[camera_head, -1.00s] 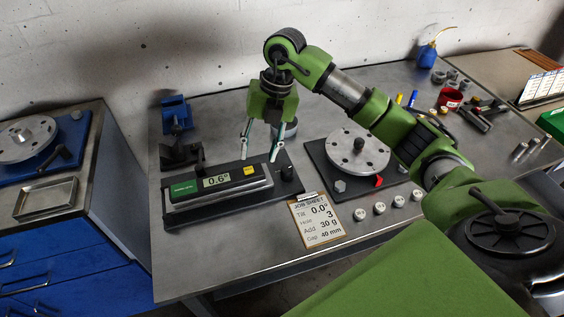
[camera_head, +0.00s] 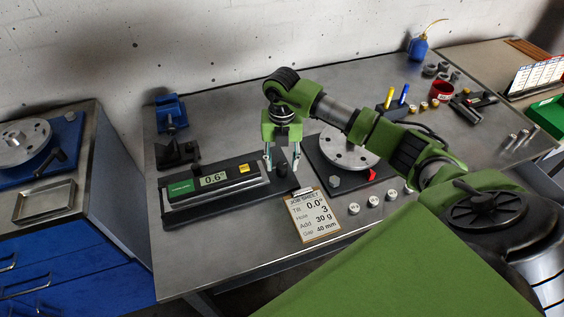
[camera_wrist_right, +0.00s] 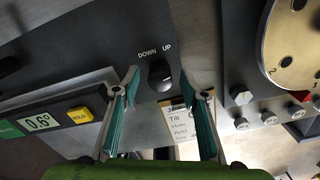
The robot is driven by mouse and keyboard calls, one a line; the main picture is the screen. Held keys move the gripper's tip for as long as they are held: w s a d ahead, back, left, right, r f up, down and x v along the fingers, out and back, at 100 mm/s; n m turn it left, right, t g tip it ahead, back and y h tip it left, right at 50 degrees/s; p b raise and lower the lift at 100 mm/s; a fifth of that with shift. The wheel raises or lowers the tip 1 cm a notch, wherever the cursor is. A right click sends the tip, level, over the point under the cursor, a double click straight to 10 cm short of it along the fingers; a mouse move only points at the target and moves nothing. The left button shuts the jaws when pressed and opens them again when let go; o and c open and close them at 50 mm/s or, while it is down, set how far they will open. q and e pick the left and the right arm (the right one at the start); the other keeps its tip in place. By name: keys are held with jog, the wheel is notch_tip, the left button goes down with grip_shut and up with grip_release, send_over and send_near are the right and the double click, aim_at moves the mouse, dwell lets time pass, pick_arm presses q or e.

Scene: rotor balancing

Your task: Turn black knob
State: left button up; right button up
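The black knob (camera_head: 282,169) stands at the right end of the dark base plate. In the right wrist view the knob (camera_wrist_right: 160,76) is below the words DOWN and UP. My right gripper (camera_head: 282,166) points down over the knob with its fingers apart. In the wrist view its fingertips (camera_wrist_right: 159,78) lie left and right of the knob, with a gap on both sides and no visible contact. The digital level (camera_head: 213,181) on the same base reads 0.6°. My left gripper is out of view.
The job sheet clipboard (camera_head: 314,216), reading tilt 0.0°, lies just in front of the knob. A rotor disc (camera_head: 350,158) on its own dark plate is to the right. Several small weights (camera_head: 373,201) stand in a row at the front. Bare table lies front left.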

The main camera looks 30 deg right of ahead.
jog(key=shift+f, duration=0.8)
jog(key=c, duration=1.1)
jog(key=shift+c, duration=0.2)
jog(key=shift+o, duration=0.2)
